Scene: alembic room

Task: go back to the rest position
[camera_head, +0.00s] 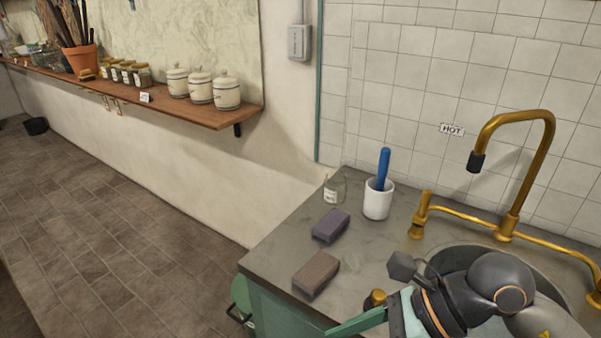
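My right arm reaches in from the lower right over the sink, with a dark grey wrist, an orange ring and a pale band. At its end my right gripper (362,322) shows as a green bar pointing left, near the counter's front edge. I see only part of it, so I cannot tell whether it is open or shut. No object shows in it. My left gripper is not in view.
The grey counter (285,245) holds a purple block (331,226), a brown block (316,272), a glass jar (335,189) and a white cup (378,203) with a blue stick (383,168). A brass tap (510,225) stands behind the sink (450,256).

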